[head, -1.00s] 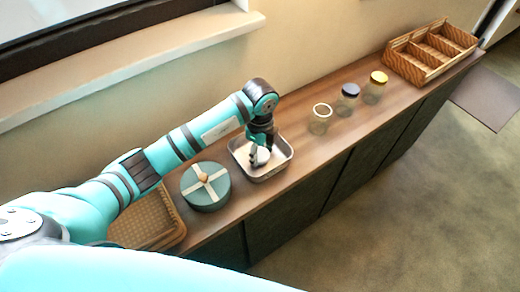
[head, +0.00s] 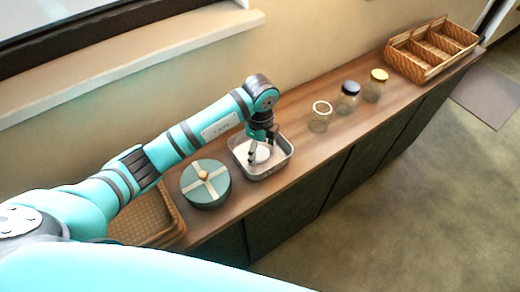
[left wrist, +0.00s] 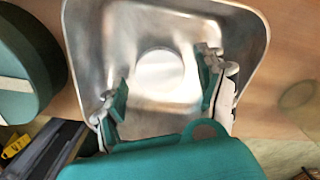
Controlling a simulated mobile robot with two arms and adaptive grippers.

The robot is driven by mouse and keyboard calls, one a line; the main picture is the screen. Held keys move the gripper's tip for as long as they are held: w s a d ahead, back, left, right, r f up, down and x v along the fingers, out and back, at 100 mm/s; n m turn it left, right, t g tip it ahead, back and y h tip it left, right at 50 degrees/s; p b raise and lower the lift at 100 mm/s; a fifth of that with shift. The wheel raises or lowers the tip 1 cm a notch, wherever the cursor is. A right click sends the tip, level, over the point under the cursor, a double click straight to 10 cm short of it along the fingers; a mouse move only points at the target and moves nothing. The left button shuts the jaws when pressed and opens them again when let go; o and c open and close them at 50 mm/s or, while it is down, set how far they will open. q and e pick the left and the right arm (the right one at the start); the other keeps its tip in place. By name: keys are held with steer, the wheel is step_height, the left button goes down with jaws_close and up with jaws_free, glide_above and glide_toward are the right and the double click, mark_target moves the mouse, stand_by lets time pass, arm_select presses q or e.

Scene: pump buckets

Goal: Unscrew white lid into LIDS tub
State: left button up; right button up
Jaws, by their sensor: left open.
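The white lid (head: 261,154) lies flat in the metal tub (head: 285,165) on the counter; it also shows as a pale disc in the left wrist view (left wrist: 160,74). No LIDS marking can be read on the tub. My left gripper (head: 263,151) points down into the tub with its fingers spread. In the left wrist view the fingers (left wrist: 165,78) stand apart on either side of the lid, with nothing held. A clear jar with a pale rim and an open top (head: 319,119) stands right of the tub. My right gripper is not in view.
A jar with a dark blue lid (head: 348,98) and one with a yellow lid (head: 375,86) stand farther right. A divided wicker tray (head: 430,52) is at the far end. A round green box (head: 205,186) and a woven basket (head: 150,225) stand left of the tub.

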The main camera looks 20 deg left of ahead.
mark_target(260, 153)
arm_select(q)
step_height(260, 153, up, 11)
steer(key=b, duration=0.2)
steer(key=shift+r, duration=0.15)
